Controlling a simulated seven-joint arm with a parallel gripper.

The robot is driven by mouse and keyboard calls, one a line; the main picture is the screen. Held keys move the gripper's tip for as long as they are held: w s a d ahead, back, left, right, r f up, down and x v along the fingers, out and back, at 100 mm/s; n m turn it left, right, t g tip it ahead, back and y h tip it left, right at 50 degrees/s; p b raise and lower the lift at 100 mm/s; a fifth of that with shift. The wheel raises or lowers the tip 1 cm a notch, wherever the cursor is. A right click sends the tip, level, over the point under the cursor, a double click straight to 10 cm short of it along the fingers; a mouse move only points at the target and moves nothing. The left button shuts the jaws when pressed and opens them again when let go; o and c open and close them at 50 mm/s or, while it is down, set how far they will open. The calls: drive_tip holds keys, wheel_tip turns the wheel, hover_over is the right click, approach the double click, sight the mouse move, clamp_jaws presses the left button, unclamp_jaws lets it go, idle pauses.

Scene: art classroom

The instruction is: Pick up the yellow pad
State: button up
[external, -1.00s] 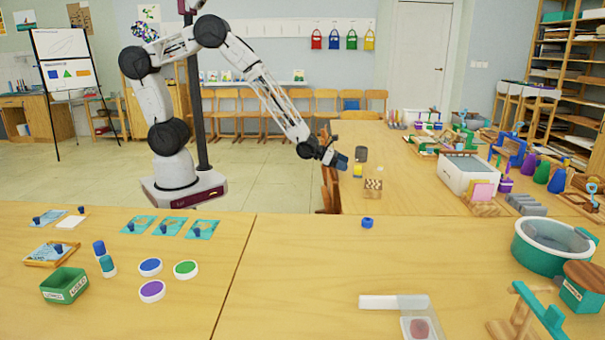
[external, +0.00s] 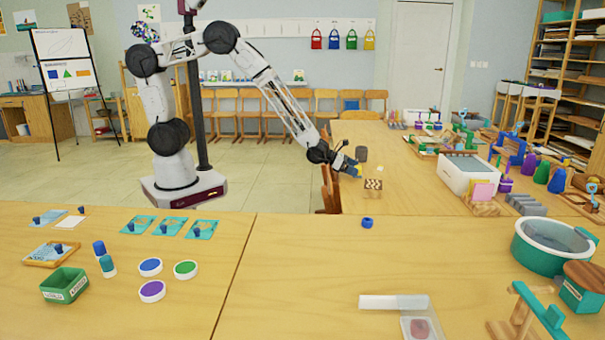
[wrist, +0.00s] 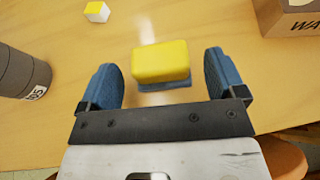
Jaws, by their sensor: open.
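The yellow pad (wrist: 160,62) is a small rounded block on a blue base, on the wooden table. In the wrist view it lies between the two blue fingers of my gripper (wrist: 159,70), with a gap on each side. My gripper is open and holds nothing. In the external view my gripper (external: 352,167) is low over the far table, and the pad is mostly hidden by it. The exact height of the fingers above the table is hard to tell.
A dark grey cylinder (wrist: 22,70) stands left of my gripper, a white and yellow cube (wrist: 97,11) lies beyond, and a wooden box (wrist: 288,16) with lettering is at the right.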

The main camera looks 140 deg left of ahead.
idle(0.3)
drive_tip(key=c, duration=1)
drive_tip(key=shift+r, duration=0.15)
drive_tip(key=shift+r, duration=1.5)
drive_tip(key=shift+s+d+r, duration=0.15)
drive_tip(key=shift+s+d, duration=0.05)
drive_tip(key=s+d, duration=0.3)
drive_tip(key=s+d+r, duration=0.1)
drive_tip(key=s+d, duration=0.6)
drive_tip(key=d, duration=0.1)
drive_tip(key=shift+s+r, duration=0.2)
drive_tip(key=shift+s, duration=0.2)
